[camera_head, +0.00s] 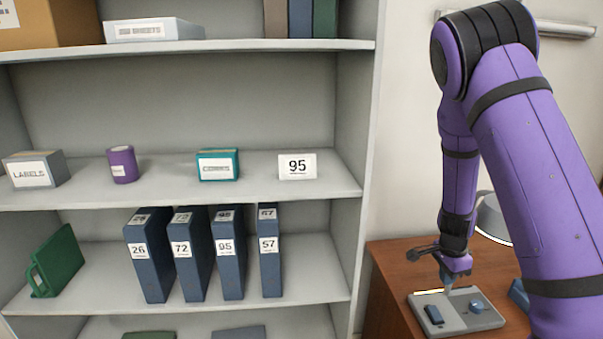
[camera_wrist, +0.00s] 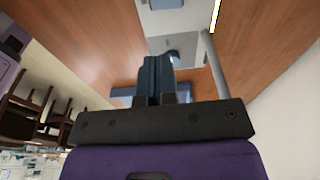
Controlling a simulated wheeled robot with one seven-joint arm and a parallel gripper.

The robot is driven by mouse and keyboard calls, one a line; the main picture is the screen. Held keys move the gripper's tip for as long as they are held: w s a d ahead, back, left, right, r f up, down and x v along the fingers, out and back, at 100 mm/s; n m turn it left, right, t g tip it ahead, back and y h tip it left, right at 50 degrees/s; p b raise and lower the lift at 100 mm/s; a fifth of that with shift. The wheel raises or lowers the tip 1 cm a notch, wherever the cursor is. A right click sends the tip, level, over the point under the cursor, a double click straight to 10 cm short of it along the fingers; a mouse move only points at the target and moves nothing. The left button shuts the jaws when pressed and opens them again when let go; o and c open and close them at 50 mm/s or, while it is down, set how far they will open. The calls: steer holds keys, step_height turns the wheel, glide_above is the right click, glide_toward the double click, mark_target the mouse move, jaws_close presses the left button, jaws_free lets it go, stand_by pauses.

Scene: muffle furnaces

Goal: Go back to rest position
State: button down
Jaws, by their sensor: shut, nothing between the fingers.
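My purple arm reaches over a wooden desk at the right of the head view. My gripper (camera_head: 447,287) points down just above a grey device (camera_head: 462,324) with a dark blue rocker switch and a round blue knob; whether it touches the device I cannot tell. In the wrist view my gripper (camera_wrist: 153,62) has its fingers together with nothing between them. The grey device (camera_wrist: 178,48) also shows there, partly hidden behind the fingers.
A lamp (camera_head: 492,220) stands on the desk (camera_head: 390,262), partly behind my arm. A shelf unit (camera_head: 362,150) at the left holds several blue numbered binders (camera_head: 187,262), boxes and a 95 card (camera_head: 297,174). Chairs (camera_wrist: 30,100) show in the wrist view.

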steer(key=s+a+r+n+t+y, duration=0.1)
steer(key=s+a+r+n, duration=0.15)
steer(key=r, duration=0.45)
steer(key=s+a+r+n+t+y, duration=0.1)
steer(key=s+a+r+n, duration=0.15)
steer(key=r, duration=0.45)
steer(key=s+a+r+n+y, duration=0.1)
steer(key=a+r+n, duration=0.25)
steer(key=r, duration=0.35)
steer(key=s+a+r+n+t, duration=0.1)
steer(key=s+a+r+n, duration=0.1)
steer(key=s+r+n, duration=0.2)
steer(key=s+a+r+n+t+h, duration=0.1)
steer(key=s+r+n, duration=0.3)
steer(key=s+r, duration=0.6)
steer(key=s+t, duration=0.1)
steer(key=s, duration=0.5)
steer(key=shift+s+a+n+h, duration=0.25)
steer(key=shift+a+n+h, duration=0.05)
steer(key=shift+a+n, duration=0.05)
steer(key=c, duration=1.8)
jaws_free()
